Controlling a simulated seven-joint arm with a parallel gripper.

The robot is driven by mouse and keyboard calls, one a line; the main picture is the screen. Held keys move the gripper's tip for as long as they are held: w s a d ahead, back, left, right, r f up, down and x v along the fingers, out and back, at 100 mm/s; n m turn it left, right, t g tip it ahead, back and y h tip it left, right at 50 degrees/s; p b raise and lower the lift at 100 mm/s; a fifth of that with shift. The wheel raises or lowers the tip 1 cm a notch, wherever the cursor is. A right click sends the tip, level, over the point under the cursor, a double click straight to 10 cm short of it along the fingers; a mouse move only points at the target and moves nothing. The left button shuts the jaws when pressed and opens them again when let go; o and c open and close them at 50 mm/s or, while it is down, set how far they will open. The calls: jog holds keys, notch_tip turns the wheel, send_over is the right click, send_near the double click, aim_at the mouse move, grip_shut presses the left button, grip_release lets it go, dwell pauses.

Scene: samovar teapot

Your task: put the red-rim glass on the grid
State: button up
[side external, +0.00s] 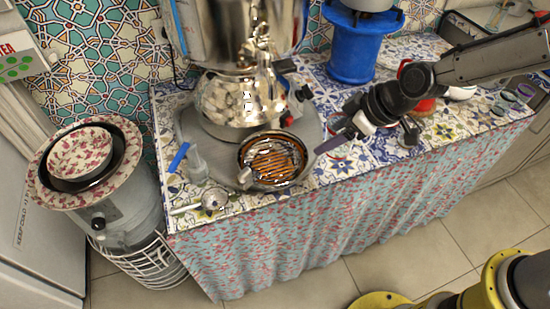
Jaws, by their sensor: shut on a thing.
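The grid (272,160) is a round, orange-brown slatted grille in a dark-rimmed holder below the samovar (240,95). Nothing stands on the grid. The gripper is clear of it, a short way to its right.
A small metal strainer (214,199) and a clear vessel (197,166) are left of the grid. A blue container (352,45) stands at the back. A red item (422,106) is partly behind my gripper. Several small rimmed glasses (525,91) stand at far right.

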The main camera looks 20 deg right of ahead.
jog(key=shift+s+a+r+n, duration=0.1)
jog(key=shift+a+r+n, duration=0.15)
jog(key=shift+a, duration=0.55)
jog(key=shift+a+y, duration=0.3)
jog(key=shift+a, duration=0.05)
send_near(261, 154)
jog(key=shift+w+a+f, duration=0.2)
jog(key=shift+w+a, duration=0.3)
jog(key=shift+w, duration=0.05)
jog(key=shift+w+a+f, duration=0.25)
jog(key=shift+w+a, duration=0.25)
jog(key=shift+a, duration=0.05)
jog(key=shift+w+f, duration=0.15)
jog(key=shift+f, duration=1.55)
jog(key=shift+f, duration=0.1)
jog(key=o, duration=1.4)
